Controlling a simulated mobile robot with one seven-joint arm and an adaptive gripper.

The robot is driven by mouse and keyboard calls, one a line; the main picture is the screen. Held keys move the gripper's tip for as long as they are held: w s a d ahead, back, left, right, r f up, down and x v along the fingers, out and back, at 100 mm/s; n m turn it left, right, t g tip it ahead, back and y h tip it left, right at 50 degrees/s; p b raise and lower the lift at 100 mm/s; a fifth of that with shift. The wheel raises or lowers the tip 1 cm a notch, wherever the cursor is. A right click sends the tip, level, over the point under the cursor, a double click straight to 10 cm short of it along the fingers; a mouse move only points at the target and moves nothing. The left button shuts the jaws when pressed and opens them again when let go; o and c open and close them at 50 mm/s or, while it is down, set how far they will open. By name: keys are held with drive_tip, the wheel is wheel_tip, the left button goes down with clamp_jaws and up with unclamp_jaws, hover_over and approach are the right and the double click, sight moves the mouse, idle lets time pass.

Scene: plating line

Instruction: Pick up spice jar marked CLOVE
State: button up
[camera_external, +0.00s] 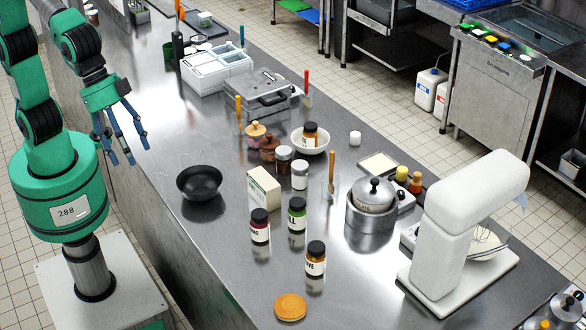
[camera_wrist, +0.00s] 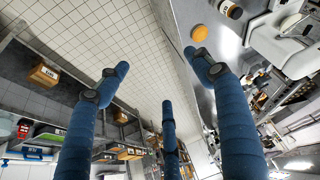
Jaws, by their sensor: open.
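Several spice jars with black lids stand upright on the steel counter (camera_external: 225,262). The front jar (camera_external: 316,260) has orange-brown contents and a white label that is only partly legible; I cannot tell for sure that it reads CLOVE. A dark red jar (camera_external: 260,227) and a green jar (camera_external: 297,216) stand behind it, and another orange-brown jar (camera_external: 310,134) is in a white bowl (camera_external: 322,146). My gripper (camera_external: 122,150), with three blue fingers, is open and empty at the left, far from the jars. The wrist view shows its spread fingers (camera_wrist: 158,78) and one jar (camera_wrist: 230,9) at the top.
An orange round lid (camera_external: 290,306) lies near the front jar. A cream box (camera_external: 264,187) stands behind the red jar, and a black bowl (camera_external: 199,184) is to its left. A pot (camera_external: 372,204) and a white stand mixer (camera_external: 462,220) are right. The counter's left strip is mostly clear.

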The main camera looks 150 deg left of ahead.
drive_tip(key=w+a+f+n, duration=0.1)
drive_tip(key=w+a+f, duration=0.3)
drive_tip(key=w+a, duration=0.4)
drive_tip(key=n+g+y+p, duration=0.1)
drive_tip(key=n+g+p, duration=0.1)
drive_tip(key=n+p, duration=0.15)
approach(311, 245)
drive_tip(key=b, duration=0.1)
drive_tip(key=shift+f, duration=0.3)
drive_tip(key=shift+x, duration=4.3)
drive_tip(key=shift+w+a, duration=0.1)
drive_tip(key=shift+w, duration=0.05)
drive_tip(key=shift+b+x, duration=0.3)
drive_tip(key=shift+x, duration=2.25)
drive_tip(key=shift+c, duration=0.5)
